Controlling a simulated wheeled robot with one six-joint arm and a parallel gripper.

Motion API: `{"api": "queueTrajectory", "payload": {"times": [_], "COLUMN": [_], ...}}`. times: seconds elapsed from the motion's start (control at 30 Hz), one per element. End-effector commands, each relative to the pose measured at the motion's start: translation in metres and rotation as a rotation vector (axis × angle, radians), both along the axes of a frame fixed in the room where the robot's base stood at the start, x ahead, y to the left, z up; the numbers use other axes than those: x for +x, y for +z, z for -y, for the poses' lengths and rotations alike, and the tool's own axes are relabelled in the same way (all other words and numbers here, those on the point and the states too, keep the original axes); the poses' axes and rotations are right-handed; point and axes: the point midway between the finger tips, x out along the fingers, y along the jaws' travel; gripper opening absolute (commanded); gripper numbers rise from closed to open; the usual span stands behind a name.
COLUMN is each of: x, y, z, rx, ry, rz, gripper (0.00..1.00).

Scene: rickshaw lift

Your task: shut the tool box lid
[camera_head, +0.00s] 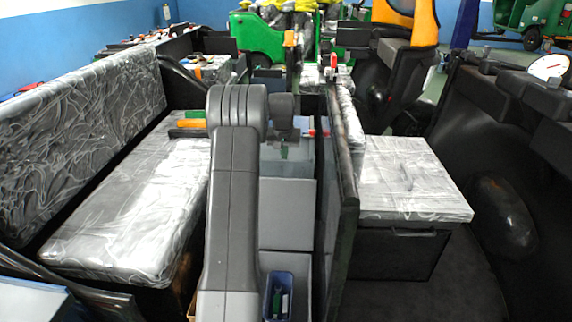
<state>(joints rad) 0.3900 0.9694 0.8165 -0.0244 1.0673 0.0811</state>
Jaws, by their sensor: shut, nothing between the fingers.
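My arm rises through the middle of the view and bends over at the top. My gripper (284,138) hangs from its dark wrist, shut and empty, with its fingertips hard to make out. Below and behind it is a grey-blue box-like shape (298,163), which may be the tool box. My arm hides its left part, and I cannot make out its lid or how far it stands open. Small green and red pieces show near the gripper. I cannot tell whether the gripper touches the box.
A plastic-wrapped bench (135,215) is at left. A dark upright panel (342,205) stands right of the arm, beside a wrapped seat (410,180). A small blue bin (278,308) with items is at the bottom. Dark floor (425,300) is clear at lower right.

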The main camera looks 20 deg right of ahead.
Motion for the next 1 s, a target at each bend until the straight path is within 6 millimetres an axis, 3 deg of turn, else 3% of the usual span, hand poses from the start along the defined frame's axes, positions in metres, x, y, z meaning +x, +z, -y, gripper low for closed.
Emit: {"api": "queueTrajectory", "payload": {"times": [0.17, 0.5, 1.0], "x": [0.005, 0.024, -0.011], "y": [-0.025, -0.096, -0.092], "z": [0.003, 0.012, -0.006], "rx": [0.002, 0.001, 0.0], "ry": [0.0, 0.0, 0.0], "rz": [-0.004, -0.003, -0.001], "gripper": [0.0, 0.0, 0.0]}}
